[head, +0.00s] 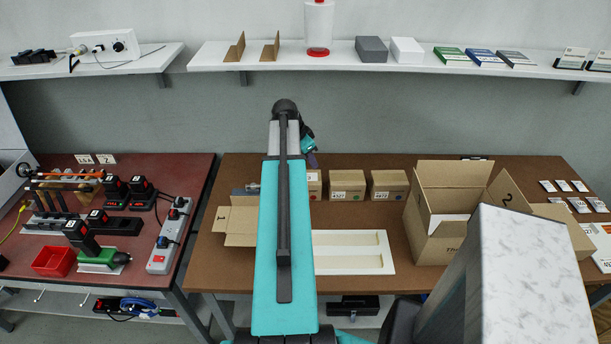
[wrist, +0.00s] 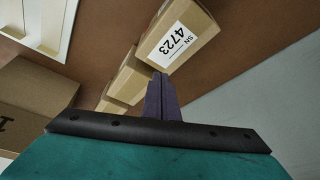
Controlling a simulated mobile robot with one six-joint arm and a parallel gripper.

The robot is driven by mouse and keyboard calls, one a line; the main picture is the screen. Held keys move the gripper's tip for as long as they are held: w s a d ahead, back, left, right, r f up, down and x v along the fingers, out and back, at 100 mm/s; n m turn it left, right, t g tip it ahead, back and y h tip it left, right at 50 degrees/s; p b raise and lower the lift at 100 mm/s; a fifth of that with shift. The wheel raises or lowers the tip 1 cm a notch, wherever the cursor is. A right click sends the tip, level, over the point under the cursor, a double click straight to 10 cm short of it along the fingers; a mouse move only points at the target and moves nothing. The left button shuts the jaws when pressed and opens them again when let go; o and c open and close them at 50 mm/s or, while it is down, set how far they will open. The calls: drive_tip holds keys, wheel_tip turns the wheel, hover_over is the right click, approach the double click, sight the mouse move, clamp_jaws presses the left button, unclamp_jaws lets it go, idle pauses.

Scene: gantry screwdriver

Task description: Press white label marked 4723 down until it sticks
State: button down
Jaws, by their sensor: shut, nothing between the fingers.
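The white label marked SN 4723 (wrist: 176,43) lies on a small brown box (wrist: 206,29) in the wrist view. It looks flat, but I cannot tell how firmly it sticks. My gripper (wrist: 161,76) is shut and empty, its purple fingers pointing at the box by the label's lower edge. I cannot tell whether the tips touch it. In the head view the gripper (head: 313,160) is behind my arm, close to the leftmost small box (head: 315,190), which my arm partly hides.
Two more small labelled boxes (head: 347,184) (head: 389,184) stand to the right in the row. A large open carton (head: 430,240) stands farther right. A white tray (head: 350,268) lies in front. A shelf (head: 340,65) with goods runs along the wall above.

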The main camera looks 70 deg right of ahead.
sight(312, 177)
drive_tip(key=shift+r+p, duration=0.6)
drive_tip(key=shift+r, duration=0.9)
drive_tip(key=shift+r, duration=0.1)
